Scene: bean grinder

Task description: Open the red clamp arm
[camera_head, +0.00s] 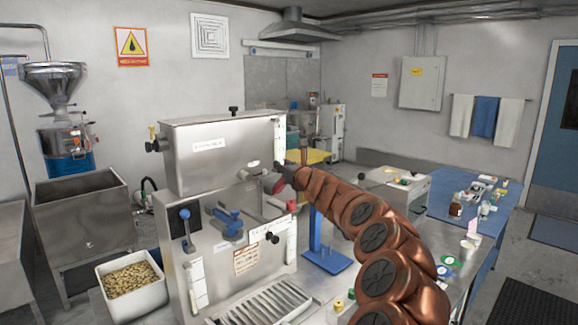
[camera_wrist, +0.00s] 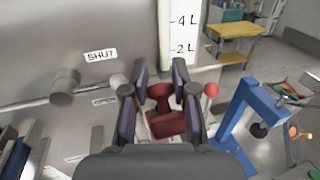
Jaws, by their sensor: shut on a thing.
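In the head view a red part (camera_head: 272,183) shows just left of my gripper (camera_head: 284,174), beside the upper steel tank. The fingers and wrist hide part of the clamp arm, so its exact angle cannot be told.
A "SHUT" label (camera_wrist: 101,55) and a grey knob (camera_wrist: 65,87) are on the panel at left. A small red ball knob (camera_wrist: 211,90) is right of the fingers. A blue stand (camera_head: 328,255) is close below my arm. A bin of beans (camera_head: 130,310) stands at lower left.

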